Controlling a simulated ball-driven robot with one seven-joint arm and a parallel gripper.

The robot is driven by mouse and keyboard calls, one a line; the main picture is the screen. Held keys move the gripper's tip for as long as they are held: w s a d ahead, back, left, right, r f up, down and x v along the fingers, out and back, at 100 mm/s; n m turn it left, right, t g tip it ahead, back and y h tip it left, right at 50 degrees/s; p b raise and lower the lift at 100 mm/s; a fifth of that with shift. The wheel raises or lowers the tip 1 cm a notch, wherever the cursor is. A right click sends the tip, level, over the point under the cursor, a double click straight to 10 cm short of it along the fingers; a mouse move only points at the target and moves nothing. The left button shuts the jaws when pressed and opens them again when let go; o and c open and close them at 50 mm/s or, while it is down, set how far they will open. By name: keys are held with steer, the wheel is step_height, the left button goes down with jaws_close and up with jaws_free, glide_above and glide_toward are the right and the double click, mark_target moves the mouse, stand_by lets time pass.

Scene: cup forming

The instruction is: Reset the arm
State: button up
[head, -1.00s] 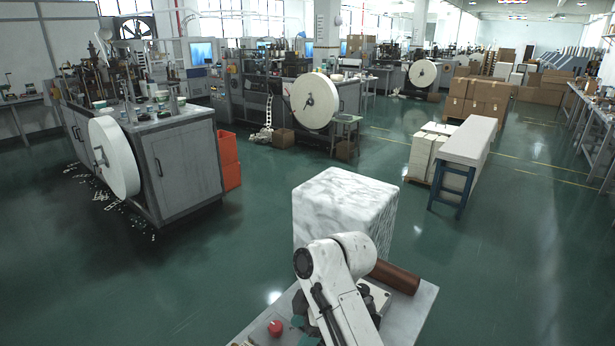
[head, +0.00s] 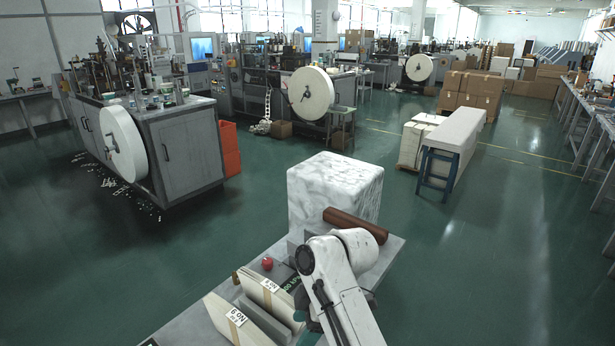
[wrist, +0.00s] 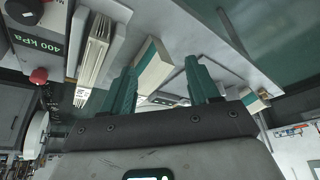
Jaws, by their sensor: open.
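My white arm shows in the head view, reaching down over a grey bench top (head: 385,262). My gripper is mostly hidden behind the arm there; only a little teal and dark grey shows. In the wrist view my gripper (wrist: 161,85) has two teal fingers well apart. A pale banded pack (wrist: 153,66) shows beyond and between them, beside the left finger. I cannot tell how far it is from the fingers. No object is visibly held.
Two pale packs, a nearer one (head: 238,322) and a farther one (head: 268,290), stand on the bench. A red knob (head: 267,263), a brown cylinder (head: 350,225) and a marble block (head: 333,190) are farther back. Green floor lies open to the right.

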steer(key=s+d+f+m+t+h, duration=0.1)
steer(key=s+d+f+m, duration=0.8)
steer(key=s+d+f, duration=0.35)
steer(key=s+d+m+h, duration=0.1)
steer(key=s+d+m, duration=0.4)
steer(key=s, duration=0.6)
steer(key=s+d+m+h, duration=0.2)
steer(key=s+d+m, duration=0.4)
steer(key=s+d, duration=0.4)
steer(key=shift+s+d+t+h, duration=0.2)
steer(key=shift+s+t+h, duration=0.1)
steer(key=shift+s, duration=0.3)
